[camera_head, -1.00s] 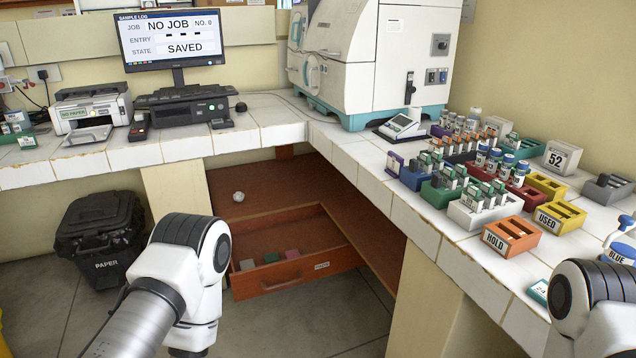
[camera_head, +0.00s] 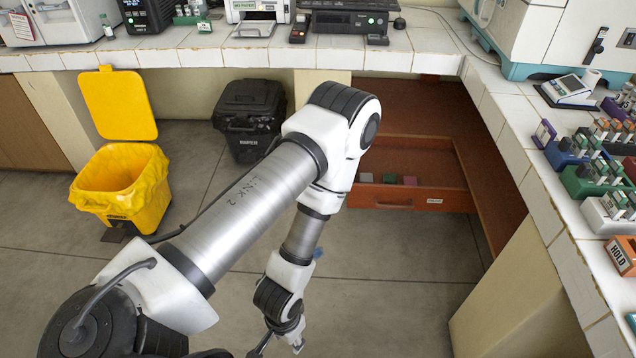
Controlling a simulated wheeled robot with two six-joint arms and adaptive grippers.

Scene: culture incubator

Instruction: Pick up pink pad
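A small pink pad (camera_head: 411,180) lies in the open brown drawer (camera_head: 458,200) under the corner of the counter. A green pad (camera_head: 389,178) is beside it, and a pale grey pad (camera_head: 364,177) is further left. My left arm crosses the middle of the view, with its elbow just left of the drawer. Its wrist hangs low over the floor, and my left gripper (camera_head: 280,346) is only partly visible at the bottom edge, well below and left of the pink pad. Its fingers cannot be made out clearly. My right gripper is out of view.
The white tiled counter (camera_head: 535,190) runs along the right above the drawer, with colored racks on it. A yellow bin (camera_head: 125,190) with its lid up and a black bin (camera_head: 247,115) stand left.

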